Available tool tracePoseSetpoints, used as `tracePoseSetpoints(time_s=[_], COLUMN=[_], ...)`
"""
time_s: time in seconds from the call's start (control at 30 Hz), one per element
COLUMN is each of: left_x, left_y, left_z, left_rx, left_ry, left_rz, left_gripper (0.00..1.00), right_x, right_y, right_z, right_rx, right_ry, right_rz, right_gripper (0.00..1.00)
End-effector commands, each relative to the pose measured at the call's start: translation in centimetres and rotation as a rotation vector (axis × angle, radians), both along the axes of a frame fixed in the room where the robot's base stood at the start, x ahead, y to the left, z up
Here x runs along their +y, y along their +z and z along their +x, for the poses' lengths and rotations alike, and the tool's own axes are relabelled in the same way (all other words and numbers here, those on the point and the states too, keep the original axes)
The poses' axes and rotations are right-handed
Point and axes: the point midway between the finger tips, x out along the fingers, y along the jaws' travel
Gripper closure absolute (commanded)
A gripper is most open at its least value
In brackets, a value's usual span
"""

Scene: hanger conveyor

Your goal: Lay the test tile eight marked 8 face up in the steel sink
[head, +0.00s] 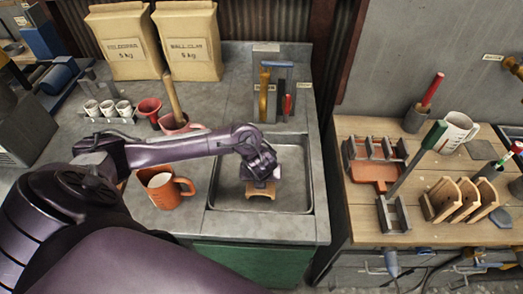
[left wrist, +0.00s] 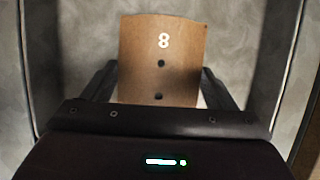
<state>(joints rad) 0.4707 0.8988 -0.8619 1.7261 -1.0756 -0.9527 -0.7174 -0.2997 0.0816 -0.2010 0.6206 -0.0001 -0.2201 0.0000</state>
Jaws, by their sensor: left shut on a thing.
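The test tile eight (head: 262,191) is a brown tile with a curved top edge, seen small under my left gripper (head: 261,180) in the head view. In the left wrist view the tile (left wrist: 185,52) shows a white 8 and two dark holes, with the marked face toward the camera. The fingers of my left gripper (left wrist: 160,88) are shut on its two side edges. The tile is within the outline of the steel sink (head: 300,165); whether it touches the sink floor I cannot tell. My right gripper is not in view.
An orange mug (head: 165,189) stands on the counter left of the sink. Tools in a holder (head: 272,95) stand behind the sink. A wooden table (head: 370,215) with racks and more tiles (head: 460,199) is at the right. The sink around the tile looks empty.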

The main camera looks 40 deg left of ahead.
Motion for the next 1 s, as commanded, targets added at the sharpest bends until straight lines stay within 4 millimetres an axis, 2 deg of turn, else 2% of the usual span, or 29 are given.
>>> tracePoseSetpoints(time_s=[0.3, 0.6, 0.63, 0.7, 0.77, 1.0], left_x=[0.0, 0.0, 0.0, 0.0, 0.0, -0.1], left_y=[-3.8, -4.2, -4.3, -4.2, -4.2, -4.1], left_z=[0.0, 0.0, 0.0, 0.0, 0.0, 0.0], left_rx=[0.000, -0.001, 0.000, 0.000, 0.000, 0.000], left_ry=[0.000, 0.000, -0.001, -0.001, 0.000, 0.000], left_rz=[0.000, 0.000, 0.000, 0.000, -0.001, -0.001], left_gripper=[0.54, 0.54, 0.17, 0.07, 0.00, 0.00], right_x=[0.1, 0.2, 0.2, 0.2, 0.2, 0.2], right_y=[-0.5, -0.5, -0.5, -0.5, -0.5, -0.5], right_z=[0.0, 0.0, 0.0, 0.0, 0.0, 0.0], right_rx=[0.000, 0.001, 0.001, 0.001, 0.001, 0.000], right_ry=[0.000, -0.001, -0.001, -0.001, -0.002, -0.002], right_rz=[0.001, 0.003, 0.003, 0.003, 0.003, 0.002], right_gripper=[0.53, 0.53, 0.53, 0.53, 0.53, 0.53])
